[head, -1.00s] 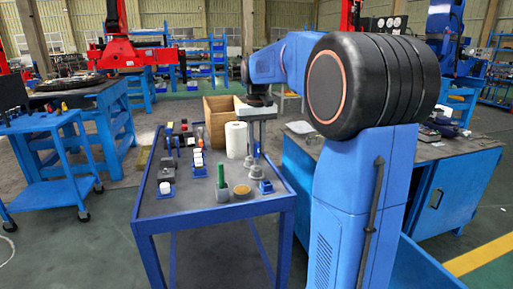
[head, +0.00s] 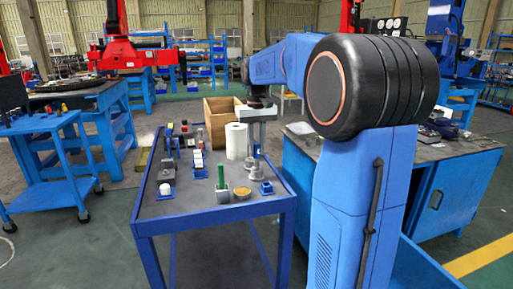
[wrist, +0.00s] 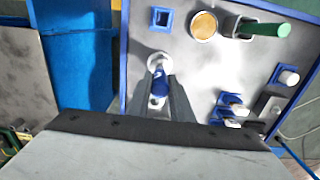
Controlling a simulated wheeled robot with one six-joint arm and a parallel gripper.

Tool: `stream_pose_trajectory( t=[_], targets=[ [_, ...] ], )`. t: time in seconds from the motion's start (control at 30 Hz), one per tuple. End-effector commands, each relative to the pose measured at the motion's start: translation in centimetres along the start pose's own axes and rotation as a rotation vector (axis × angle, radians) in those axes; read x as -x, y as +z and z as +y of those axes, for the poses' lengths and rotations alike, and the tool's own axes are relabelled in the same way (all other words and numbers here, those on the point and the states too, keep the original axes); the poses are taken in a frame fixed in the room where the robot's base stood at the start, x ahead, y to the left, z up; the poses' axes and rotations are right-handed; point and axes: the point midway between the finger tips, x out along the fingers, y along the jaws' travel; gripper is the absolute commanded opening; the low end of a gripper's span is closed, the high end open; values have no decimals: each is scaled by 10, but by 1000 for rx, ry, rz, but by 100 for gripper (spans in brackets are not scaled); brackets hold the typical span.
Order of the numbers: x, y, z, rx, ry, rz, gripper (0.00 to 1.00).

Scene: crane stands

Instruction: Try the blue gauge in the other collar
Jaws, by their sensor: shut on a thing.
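My gripper (wrist: 161,92) is shut on the blue gauge (wrist: 157,102), whose blue part shows between the fingers in the wrist view. A round grey collar (wrist: 157,62) lies just beyond the fingertips, in line with the gauge; it also shows in the head view (head: 256,173). I cannot tell whether the gauge's end is inside it or above it. Another grey collar (head: 222,195) at the near edge of the table has a green-handled gauge (head: 220,174) in it.
A blue square holder (wrist: 160,18) and a round tan disc (wrist: 203,25) sit near the table edge. A white roll (head: 236,140) and a wooden box (head: 220,118) stand behind. Blue-based white pieces (head: 198,160) and a dark block (head: 167,172) occupy the left.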

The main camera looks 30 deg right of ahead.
Motion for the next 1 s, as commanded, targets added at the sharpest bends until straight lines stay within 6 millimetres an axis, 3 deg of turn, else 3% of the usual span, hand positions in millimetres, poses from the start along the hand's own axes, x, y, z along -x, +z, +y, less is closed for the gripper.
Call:
stream_pose_trajectory(
  t=[1.0],
  targets=[
    [-8, 0, 0, 0, 0, 0, 0]
  ],
)
